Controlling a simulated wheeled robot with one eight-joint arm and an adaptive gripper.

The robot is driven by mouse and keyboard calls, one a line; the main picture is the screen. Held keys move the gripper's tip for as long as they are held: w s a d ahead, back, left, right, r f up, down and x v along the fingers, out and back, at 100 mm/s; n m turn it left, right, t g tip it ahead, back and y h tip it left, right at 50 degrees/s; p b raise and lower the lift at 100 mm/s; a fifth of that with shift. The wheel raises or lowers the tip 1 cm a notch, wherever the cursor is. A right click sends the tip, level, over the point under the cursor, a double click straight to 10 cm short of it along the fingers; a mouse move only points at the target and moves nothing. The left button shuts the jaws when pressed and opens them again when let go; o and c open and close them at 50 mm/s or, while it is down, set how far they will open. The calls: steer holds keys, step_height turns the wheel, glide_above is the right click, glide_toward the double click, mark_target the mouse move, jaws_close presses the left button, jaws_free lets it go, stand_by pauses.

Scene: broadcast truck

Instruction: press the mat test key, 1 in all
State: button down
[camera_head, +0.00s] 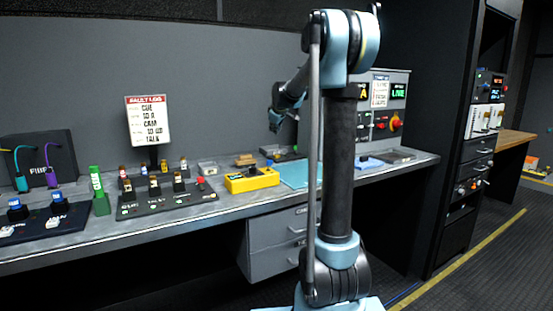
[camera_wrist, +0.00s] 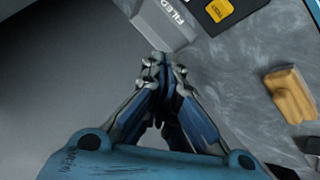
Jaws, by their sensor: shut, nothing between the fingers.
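The mat test key is a yellow key marked TEST (camera_wrist: 218,10) on a black plate at the top of the wrist view. In the head view I cannot make the key out for sure. My gripper (camera_wrist: 166,66) is shut and empty, its fingertips short of the key in the picture, beside a grey block marked FILED. In the head view my gripper (camera_head: 274,122) hangs above the back of the bench, pointing down. The light blue mat (camera_head: 298,174) lies on the bench, partly hidden behind my arm.
A wooden block (camera_wrist: 290,95) lies to the right in the wrist view. In the head view a yellow box (camera_head: 252,180) stands left of the mat, with a black panel of switches (camera_head: 165,202) further left. A panel with lit displays (camera_head: 398,92) stands behind.

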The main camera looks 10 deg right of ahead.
steer(key=shift+f, duration=0.1)
steer(key=shift+f, duration=4.3)
steer(key=shift+f, duration=0.8)
steer(key=shift+s+r, duration=0.1)
steer(key=shift+r, duration=0.75)
steer(key=shift+r, duration=0.1)
steer(key=shift+r, duration=2.4)
